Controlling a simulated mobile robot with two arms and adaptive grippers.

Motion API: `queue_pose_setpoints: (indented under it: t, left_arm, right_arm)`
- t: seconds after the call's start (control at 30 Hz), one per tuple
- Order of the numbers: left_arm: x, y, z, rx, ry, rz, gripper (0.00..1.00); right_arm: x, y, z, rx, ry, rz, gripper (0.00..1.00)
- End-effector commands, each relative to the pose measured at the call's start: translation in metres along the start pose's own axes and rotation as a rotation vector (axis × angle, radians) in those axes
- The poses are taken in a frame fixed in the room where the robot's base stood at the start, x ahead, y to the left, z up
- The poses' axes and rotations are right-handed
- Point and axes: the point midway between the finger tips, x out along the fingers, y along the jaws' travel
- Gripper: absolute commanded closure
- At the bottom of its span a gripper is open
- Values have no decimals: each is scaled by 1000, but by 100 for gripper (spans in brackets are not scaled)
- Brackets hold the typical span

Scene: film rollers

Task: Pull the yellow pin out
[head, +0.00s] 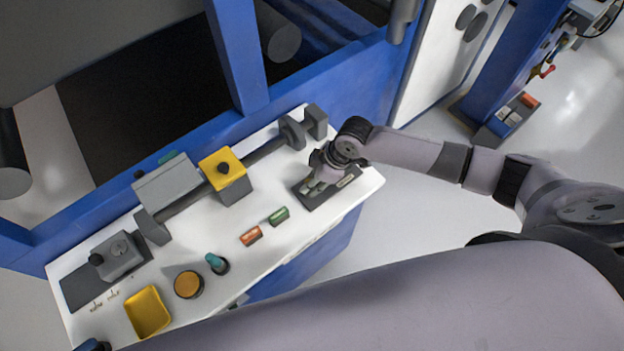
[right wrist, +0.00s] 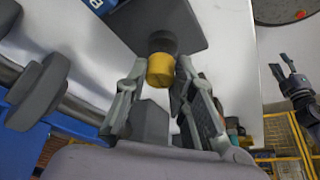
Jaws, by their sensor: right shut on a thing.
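The yellow pin (right wrist: 160,71) is a short yellow cylinder with a dark round collar at its far end. It sits between the fingertips of my right gripper (right wrist: 160,75), which is shut on it. Beyond the collar is a dark grey plate (right wrist: 175,18). In the head view my right gripper (head: 318,184) is low over the dark plate (head: 327,197) at the right end of the white table. There the gripper hides the pin. I cannot tell how deep the pin sits. A small dark pronged form in the right wrist view may be my left gripper (right wrist: 283,68).
The white table (head: 285,234) carries green (head: 279,216) and orange (head: 251,236) blocks, a teal-topped knob (head: 216,263), an orange disc (head: 188,284) and a yellow tray (head: 148,312). A grey bar with a yellow-topped block (head: 222,167) runs along the back. The blue machine frame (head: 340,85) stands behind.

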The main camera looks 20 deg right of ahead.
Motion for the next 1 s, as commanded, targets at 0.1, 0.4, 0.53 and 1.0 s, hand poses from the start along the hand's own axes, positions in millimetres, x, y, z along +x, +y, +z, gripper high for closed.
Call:
queue_pose_setpoints:
  t: [0.1, 0.4, 0.53, 1.0]
  left_arm:
    - [1, 0, 0, 0, 0, 0, 61]
    - [1, 0, 0, 0, 0, 0, 61]
    - [1, 0, 0, 0, 0, 0, 61]
    - [1, 0, 1, -1, -1, -1, 61]
  right_arm:
    - [1, 0, 0, 0, 0, 0, 100]
    - [1, 0, 0, 0, 0, 0, 59]
    - [1, 0, 0, 0, 0, 0, 57]
    - [-35, 1, 0, -2, 2, 4, 57]
